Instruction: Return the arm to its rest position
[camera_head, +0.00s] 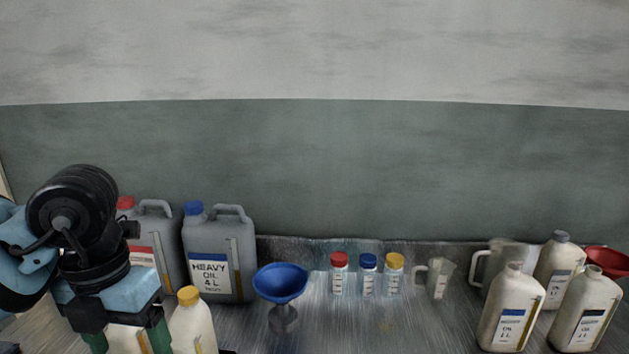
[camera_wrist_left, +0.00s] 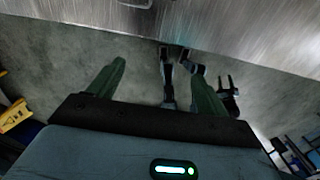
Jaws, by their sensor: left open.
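My left gripper (camera_head: 127,343) is at the lower left of the head view, in front of the grey oil cans. Its two green fingers are spread apart. In the left wrist view the same gripper (camera_wrist_left: 158,68) is open, with nothing held between its fingers. Past the fingers show grey floor and the edge of the metal table (camera_wrist_left: 245,42). My arm hides part of the grey can with the red cap (camera_head: 168,245). My right gripper cannot be made out in either view.
A heavy oil can (camera_head: 218,255), a yellow-capped bottle (camera_head: 195,325) and a blue funnel (camera_head: 280,282) stand close right of my gripper. Small capped bottles (camera_head: 368,275) stand mid-table. A jug (camera_head: 438,278), pale bottles (camera_head: 511,310) and a red funnel (camera_head: 607,262) are at right.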

